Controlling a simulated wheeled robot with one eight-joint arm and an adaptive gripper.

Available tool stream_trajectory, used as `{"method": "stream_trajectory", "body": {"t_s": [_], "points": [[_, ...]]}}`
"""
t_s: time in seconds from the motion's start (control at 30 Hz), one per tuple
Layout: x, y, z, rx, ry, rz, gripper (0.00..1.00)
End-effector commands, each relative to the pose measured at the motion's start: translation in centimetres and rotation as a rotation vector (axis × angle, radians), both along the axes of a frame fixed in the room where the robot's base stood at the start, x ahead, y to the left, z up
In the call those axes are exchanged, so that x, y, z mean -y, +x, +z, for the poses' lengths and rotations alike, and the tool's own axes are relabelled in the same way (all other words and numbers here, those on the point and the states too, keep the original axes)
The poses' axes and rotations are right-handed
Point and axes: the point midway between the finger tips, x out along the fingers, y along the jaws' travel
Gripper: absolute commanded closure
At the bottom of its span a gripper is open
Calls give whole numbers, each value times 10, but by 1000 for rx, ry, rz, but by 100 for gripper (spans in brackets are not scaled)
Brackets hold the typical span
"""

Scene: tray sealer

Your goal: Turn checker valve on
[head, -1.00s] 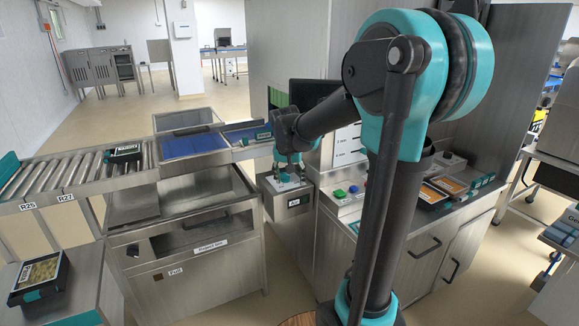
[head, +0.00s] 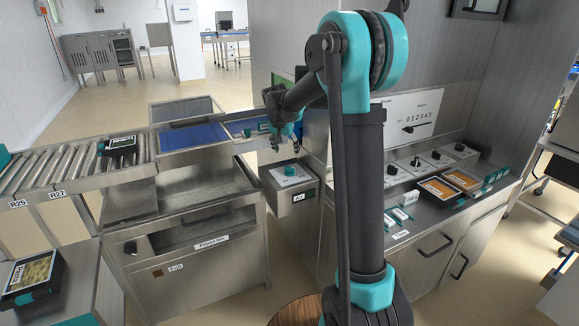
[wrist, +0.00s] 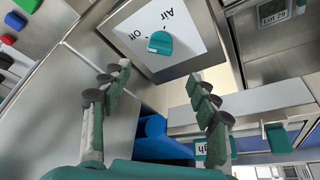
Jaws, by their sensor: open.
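The valve box is a steel box (head: 303,208) marked "Air" with a white top plate (head: 276,177). A teal round knob (head: 289,171) sits on that plate.
A roller conveyor (head: 75,172) and a steel cabinet (head: 190,262) stand left of the box. Right of it, a control counter (head: 420,215) holds black knobs and orange-filled trays (head: 438,190). A dial panel (head: 412,122) is behind.

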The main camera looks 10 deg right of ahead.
Motion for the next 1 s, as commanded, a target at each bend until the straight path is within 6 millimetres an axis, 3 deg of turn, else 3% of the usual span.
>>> {"method": "stream_trajectory", "body": {"t_s": [0.3,0.5,0.7,1.0], "points": [[12,22,-59,0,0,-1,40],[16,32,-86,0,0,0,40],[19,36,-97,0,0,0,40],[19,36,-99,0,0,0,41]]}}
